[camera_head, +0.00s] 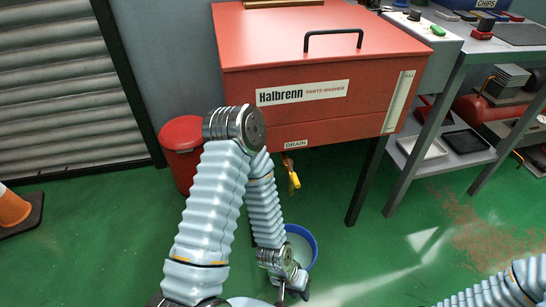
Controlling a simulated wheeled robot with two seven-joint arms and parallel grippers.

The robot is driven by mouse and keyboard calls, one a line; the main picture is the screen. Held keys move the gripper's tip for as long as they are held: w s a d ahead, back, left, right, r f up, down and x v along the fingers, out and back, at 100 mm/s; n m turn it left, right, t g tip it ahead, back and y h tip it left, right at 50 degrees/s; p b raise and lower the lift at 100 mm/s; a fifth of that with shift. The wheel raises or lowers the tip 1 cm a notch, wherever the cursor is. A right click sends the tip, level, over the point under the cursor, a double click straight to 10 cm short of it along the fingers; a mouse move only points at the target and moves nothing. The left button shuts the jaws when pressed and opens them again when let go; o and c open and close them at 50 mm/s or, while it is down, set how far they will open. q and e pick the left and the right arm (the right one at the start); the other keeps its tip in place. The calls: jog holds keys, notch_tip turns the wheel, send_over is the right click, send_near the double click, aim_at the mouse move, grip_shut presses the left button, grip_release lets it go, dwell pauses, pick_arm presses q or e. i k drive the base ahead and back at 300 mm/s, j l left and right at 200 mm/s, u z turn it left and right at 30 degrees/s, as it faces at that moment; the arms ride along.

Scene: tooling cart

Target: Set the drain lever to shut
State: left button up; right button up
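The drain lever (294,182) is yellow and hangs pointing down under the front of the red parts washer (345,119), just below the DRAIN label (296,143). Part of the valve above it is brass-coloured and small. My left arm reaches in front of the washer and bends down. My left gripper (291,291) is low in the picture, below and apart from the lever, in front of a blue bucket (308,241). Its fingers are too small and dark to tell whether they are open. Only a piece of my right arm shows at the lower right; its gripper is out of view.
A red bin (180,134) stands left of the washer, partly behind my arm. The washer's dark leg (366,182) and a grey cart (450,110) with trays stand to the right. An orange cone (12,208) is at far left.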

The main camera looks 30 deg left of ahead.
aim_at(295, 179)
jog(key=u, duration=0.85)
